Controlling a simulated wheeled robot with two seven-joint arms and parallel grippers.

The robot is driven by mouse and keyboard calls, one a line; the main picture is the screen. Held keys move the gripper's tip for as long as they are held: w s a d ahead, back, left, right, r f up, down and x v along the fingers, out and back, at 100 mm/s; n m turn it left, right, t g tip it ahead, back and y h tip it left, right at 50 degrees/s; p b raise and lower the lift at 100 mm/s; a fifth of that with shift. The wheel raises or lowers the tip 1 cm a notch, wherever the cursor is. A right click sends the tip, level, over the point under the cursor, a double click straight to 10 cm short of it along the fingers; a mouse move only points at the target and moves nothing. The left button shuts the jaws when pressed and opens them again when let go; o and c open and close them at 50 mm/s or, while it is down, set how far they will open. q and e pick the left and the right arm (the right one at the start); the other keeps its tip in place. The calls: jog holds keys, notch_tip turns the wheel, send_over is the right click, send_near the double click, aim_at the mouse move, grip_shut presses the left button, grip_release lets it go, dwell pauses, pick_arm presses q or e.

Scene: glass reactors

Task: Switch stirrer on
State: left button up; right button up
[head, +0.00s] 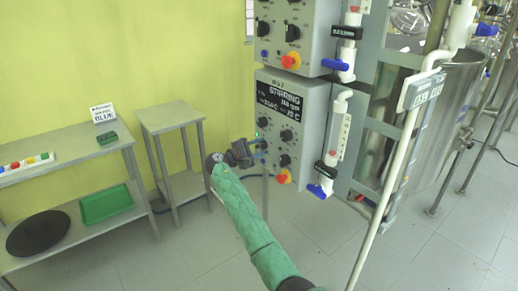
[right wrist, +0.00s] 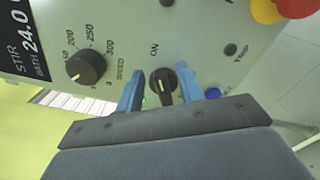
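The stirrer control box (head: 300,115) has a black display reading "STIRRING" in the head view. In the right wrist view its panel fills the top, with a black switch knob (right wrist: 160,97) under the label "ON". A small green light shows beside the knob. My right gripper (head: 258,146) is at the lower left of the box front. In the right wrist view its two blue fingers (right wrist: 159,88) are apart, one on each side of the knob. Whether they touch it I cannot tell. My left gripper is not in view.
A speed dial (right wrist: 86,67) sits left of the knob. A red and yellow emergency button (head: 283,176) is low on the box. A second control box (head: 297,35) is above. A small table (head: 170,118) and a longer shelf (head: 65,160) stand to the left.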

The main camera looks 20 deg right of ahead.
jog(key=shift+s+a+f, duration=0.15)
jog(key=shift+a, duration=0.45)
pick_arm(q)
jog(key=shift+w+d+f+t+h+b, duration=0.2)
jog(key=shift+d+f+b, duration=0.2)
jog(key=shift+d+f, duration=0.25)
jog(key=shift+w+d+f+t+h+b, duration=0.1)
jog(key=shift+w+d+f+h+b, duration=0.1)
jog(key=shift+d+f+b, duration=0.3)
pick_arm(e)
jog(key=v, duration=0.6)
jog(key=shift+a, duration=0.35)
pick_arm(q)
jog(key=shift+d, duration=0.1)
